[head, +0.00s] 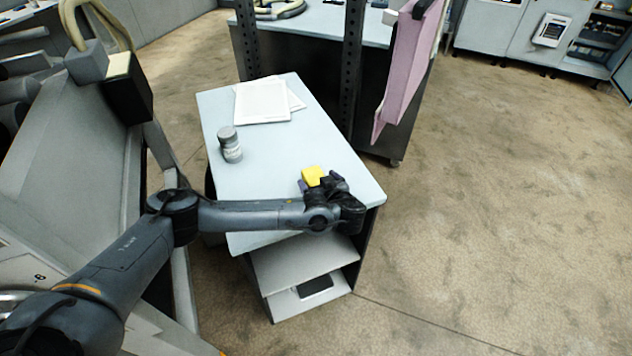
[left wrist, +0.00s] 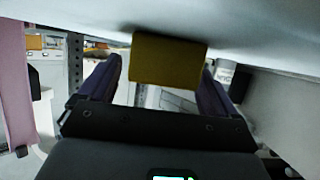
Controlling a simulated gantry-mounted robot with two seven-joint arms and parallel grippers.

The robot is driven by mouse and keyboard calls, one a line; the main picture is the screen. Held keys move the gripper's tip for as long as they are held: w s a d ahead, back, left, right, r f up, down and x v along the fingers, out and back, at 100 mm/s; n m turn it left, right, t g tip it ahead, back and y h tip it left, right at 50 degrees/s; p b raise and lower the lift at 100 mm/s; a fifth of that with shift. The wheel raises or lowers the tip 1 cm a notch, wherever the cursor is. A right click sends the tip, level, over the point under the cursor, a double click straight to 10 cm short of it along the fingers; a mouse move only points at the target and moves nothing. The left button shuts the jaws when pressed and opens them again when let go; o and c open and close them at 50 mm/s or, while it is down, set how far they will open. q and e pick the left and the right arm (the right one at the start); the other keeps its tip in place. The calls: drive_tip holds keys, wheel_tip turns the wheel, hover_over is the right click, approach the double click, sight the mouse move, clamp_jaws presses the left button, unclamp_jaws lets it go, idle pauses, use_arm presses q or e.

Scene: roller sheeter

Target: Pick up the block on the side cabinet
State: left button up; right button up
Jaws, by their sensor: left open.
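The yellow block (head: 313,175) sits on the pale top of the side cabinet (head: 265,165), near its right front part. My left gripper (head: 319,182) is open at the block, with its purple-padded fingers on either side of it. The cabinet top fills the upper part of that view. I cannot tell whether a finger touches the block. My right gripper is not in view.
A grey lidded container (head: 230,145) stands at the cabinet's left side, and white papers (head: 263,101) lie at its back. A pink panel (head: 403,70) hangs behind to the right. A dark perforated post (head: 352,65) rises behind the cabinet. The floor at right is clear.

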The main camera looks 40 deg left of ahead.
use_arm(q)
drive_tip(key=shift+x, duration=1.15)
drive_tip(key=shift+c, duration=0.3)
drive_tip(key=c, duration=1.2)
